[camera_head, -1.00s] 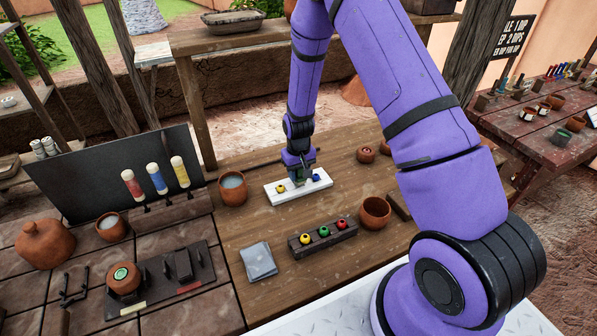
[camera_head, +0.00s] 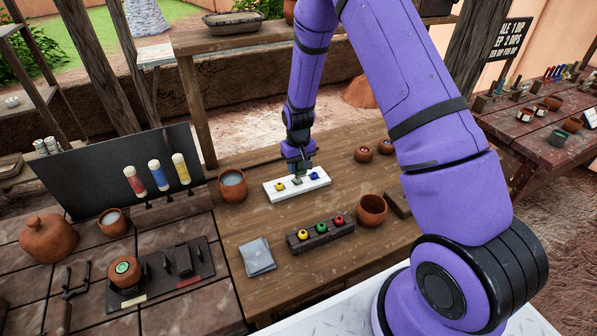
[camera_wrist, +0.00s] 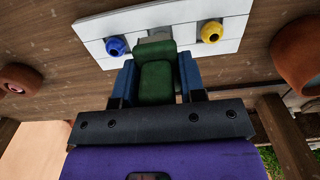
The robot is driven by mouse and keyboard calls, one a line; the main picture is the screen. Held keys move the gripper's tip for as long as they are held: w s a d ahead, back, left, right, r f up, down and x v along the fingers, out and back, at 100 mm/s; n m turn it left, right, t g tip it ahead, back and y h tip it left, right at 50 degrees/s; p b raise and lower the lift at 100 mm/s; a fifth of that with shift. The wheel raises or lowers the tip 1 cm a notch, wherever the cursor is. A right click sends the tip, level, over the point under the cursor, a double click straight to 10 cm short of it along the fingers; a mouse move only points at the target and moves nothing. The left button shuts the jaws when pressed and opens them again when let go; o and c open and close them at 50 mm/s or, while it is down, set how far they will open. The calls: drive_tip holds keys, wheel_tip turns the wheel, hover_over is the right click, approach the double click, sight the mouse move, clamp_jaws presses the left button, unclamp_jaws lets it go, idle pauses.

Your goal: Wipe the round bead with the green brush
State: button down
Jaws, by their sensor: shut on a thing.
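My gripper (camera_head: 299,170) is shut on the green brush (camera_wrist: 155,78), which sits between the blue fingers in the wrist view. The brush is over the middle of a white tray (camera_head: 274,194). A yellow bead (camera_head: 280,186) is at the tray's left and a blue bead (camera_head: 315,176) at its right. A small greyish piece (camera_head: 297,181) lies between them, just below the brush. In the wrist view the blue bead (camera_wrist: 116,46) and yellow bead (camera_wrist: 211,32) look round with a hole. The brush partly hides the middle piece there, so I cannot tell its shape or any contact.
A dark rack (camera_head: 320,239) with yellow, green and red pieces stands in front of the tray. A clay bowl (camera_head: 371,210) is at its right and a grey cloth (camera_head: 257,257) at its left. A clay cup (camera_head: 232,185) stands left of the tray.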

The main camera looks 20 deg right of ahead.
drive_tip(key=shift+r, duration=2.7)
